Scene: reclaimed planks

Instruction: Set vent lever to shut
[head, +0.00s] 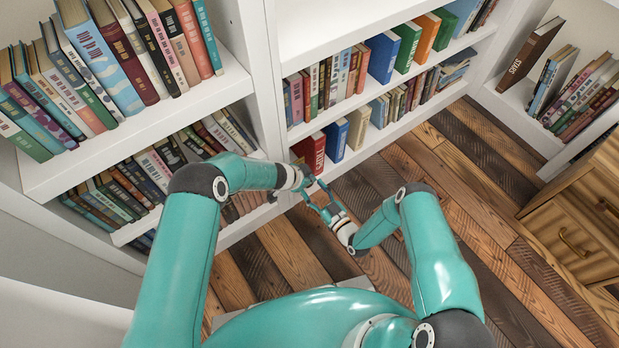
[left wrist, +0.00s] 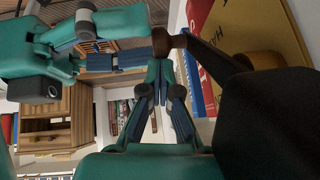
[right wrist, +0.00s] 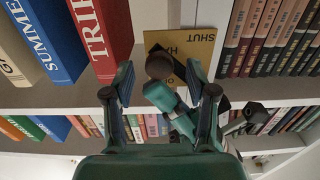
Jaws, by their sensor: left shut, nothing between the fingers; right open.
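The vent lever shows in the left wrist view as a dark arm (left wrist: 207,58) with a round brown knob (left wrist: 162,42). Its yellow plate (left wrist: 262,32) is behind it. In the right wrist view the plate (right wrist: 190,42) reads SHUT at the top, with part of another word below; the knob (right wrist: 159,66) overlaps it. My left gripper (head: 304,187) is shut and empty, its tips (left wrist: 161,68) close to the knob; contact is unclear. My right gripper (head: 327,208) is open, its fingertips (right wrist: 160,78) on either side of the knob in its view; depth is unclear. The lever's exact setting is unclear.
White bookshelves (head: 238,85) full of books stand ahead and left. A red book (head: 309,152) and a blue book (head: 336,140) stand close beyond my grippers. A wooden drawer cabinet (head: 575,220) is at the right. The plank floor (head: 450,175) between is clear.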

